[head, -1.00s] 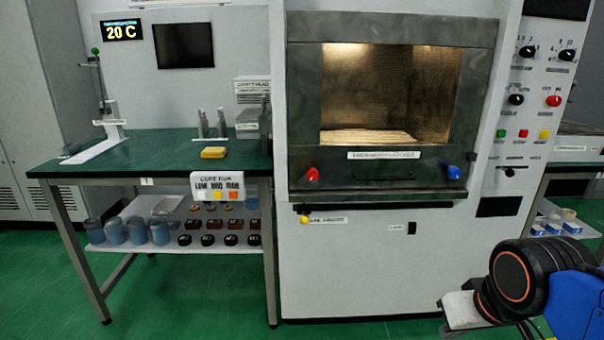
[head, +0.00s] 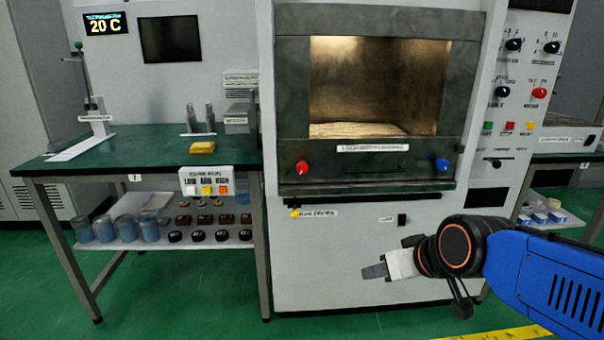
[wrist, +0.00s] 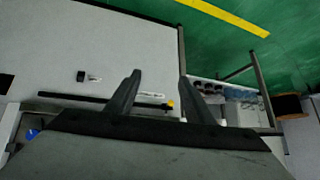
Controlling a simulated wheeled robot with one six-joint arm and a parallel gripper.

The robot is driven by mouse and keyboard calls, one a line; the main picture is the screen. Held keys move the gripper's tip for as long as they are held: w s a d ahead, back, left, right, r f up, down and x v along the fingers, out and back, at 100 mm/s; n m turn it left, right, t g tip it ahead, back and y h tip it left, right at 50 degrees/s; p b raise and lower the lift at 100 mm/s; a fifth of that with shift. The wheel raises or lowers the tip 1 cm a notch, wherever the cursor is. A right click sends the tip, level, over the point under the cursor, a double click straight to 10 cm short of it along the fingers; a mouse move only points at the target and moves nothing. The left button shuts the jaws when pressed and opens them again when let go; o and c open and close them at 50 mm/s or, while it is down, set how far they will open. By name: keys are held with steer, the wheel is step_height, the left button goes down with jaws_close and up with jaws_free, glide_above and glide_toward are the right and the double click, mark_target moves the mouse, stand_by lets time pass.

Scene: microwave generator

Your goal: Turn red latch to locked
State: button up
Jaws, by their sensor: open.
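The red latch (head: 302,167) is a small red knob at the lower left corner of the dark microwave door frame (head: 290,120). A blue latch (head: 442,165) sits at the lower right corner. My gripper (head: 375,271) is low in front of the white lower cabinet, below and right of the red latch and well apart from it. In the wrist view its two dark fingers (wrist: 158,80) are spread with nothing between them. The red latch does not show in the wrist view.
A yellow knob (head: 295,213) and a thin dark bar sit below the door. A green table (head: 120,160) with a labelled button box (head: 207,180) stands at left. A control panel at right has another red knob (head: 539,93).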

steer(key=w+a+r+n+t+y, duration=0.15)
steer(key=w+a+r+t, duration=0.25)
steer(key=w+a, duration=0.55)
steer(key=m+t+h, duration=0.2)
steer(key=t+h, duration=0.2)
steer(key=t, duration=0.2)
glide_toward(303, 170)
steer(key=w, duration=0.8)
steer(key=shift+w+a+f, duration=0.1)
steer(key=shift+w+f, duration=0.05)
steer(key=shift+w, duration=0.25)
steer(key=shift+c, duration=0.2)
steer(key=c, duration=1)
